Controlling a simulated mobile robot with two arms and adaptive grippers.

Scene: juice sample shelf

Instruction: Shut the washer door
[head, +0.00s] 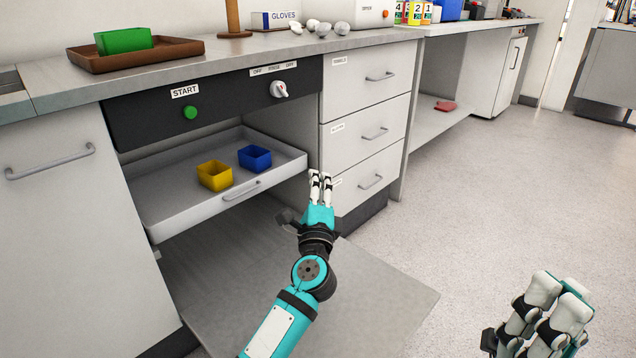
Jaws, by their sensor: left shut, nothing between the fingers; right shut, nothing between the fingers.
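My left gripper (320,178) is shut and empty, above the door in the picture and by the right edge of the opening. I cannot tell whether it touches anything. My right gripper (560,285) is shut and empty at the lower right, over the floor.
A white rack (190,212) in the opening holds a yellow bin (214,176) and a blue bin (255,158). Drawers (365,132) stand to the right, a cabinet door (60,215) to the left. The floor (520,180) on the right is clear.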

